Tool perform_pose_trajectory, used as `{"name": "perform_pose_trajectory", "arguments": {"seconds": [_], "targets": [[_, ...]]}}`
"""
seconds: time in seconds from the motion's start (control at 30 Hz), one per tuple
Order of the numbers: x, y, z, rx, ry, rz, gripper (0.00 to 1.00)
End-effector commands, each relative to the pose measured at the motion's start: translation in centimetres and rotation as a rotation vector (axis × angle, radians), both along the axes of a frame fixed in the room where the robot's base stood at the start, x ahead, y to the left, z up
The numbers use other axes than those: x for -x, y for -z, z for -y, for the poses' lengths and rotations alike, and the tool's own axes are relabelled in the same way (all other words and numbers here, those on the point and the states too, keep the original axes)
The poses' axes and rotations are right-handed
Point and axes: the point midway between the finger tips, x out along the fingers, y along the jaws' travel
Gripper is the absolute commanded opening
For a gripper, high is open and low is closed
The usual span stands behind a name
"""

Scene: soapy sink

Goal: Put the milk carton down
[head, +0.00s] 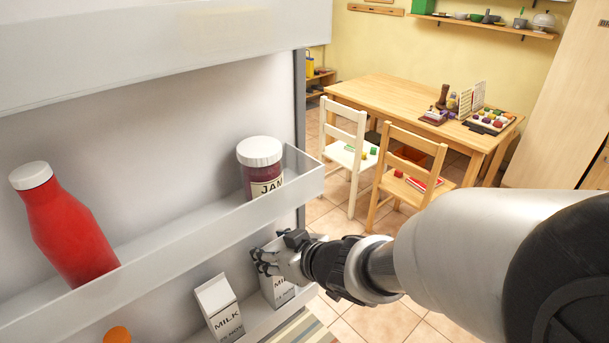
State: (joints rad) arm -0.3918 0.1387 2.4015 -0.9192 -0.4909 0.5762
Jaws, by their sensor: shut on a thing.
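My gripper (268,262) reaches in from the right and is shut on a white milk carton (279,290) at the lower shelf of the fridge door. The carton's top is partly hidden by my gripper and the upper shelf's edge. I cannot tell whether its base touches the shelf. A second milk carton (219,308) with a gabled top stands just to its left, slightly tilted in the picture, with a small gap between them.
The upper door shelf (170,246) has a clear front wall and holds a red bottle (65,228) and a jam jar (262,170). An orange cap (117,335) shows at the bottom left. A wooden table (385,95) and chairs stand beyond the door, over open tiled floor.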

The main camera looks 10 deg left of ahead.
Motion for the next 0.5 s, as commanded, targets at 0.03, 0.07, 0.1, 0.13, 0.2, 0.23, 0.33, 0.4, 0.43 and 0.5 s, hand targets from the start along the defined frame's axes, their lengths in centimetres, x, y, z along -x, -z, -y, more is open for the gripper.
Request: {"name": "perform_pose_trajectory", "arguments": {"seconds": [0.03, 0.07, 0.1, 0.13, 0.2, 0.23, 0.33, 0.4, 0.43, 0.5], "targets": [[-0.1, -0.3, -0.07, -0.004, -0.001, 0.005, 0.0], [-0.1, -0.3, -0.07, -0.004, -0.001, 0.005, 0.0], [-0.1, -0.32, -0.07, -0.004, -0.001, 0.005, 0.0], [-0.1, -0.33, -0.08, -0.004, -0.001, 0.005, 0.0], [-0.11, -0.25, -0.08, -0.004, -0.001, 0.005, 0.0], [-0.11, -0.16, -0.08, -0.004, -0.001, 0.005, 0.0], [-0.02, 0.31, -0.01, 0.0, 0.0, 0.0, 0.5], [-0.02, 0.23, -0.01, 0.0, 0.0, 0.0, 0.55], [-0.02, 0.22, -0.01, 0.0, 0.0, 0.0, 0.57], [-0.02, 0.22, -0.01, 0.0, 0.0, 0.0, 0.61]]}}
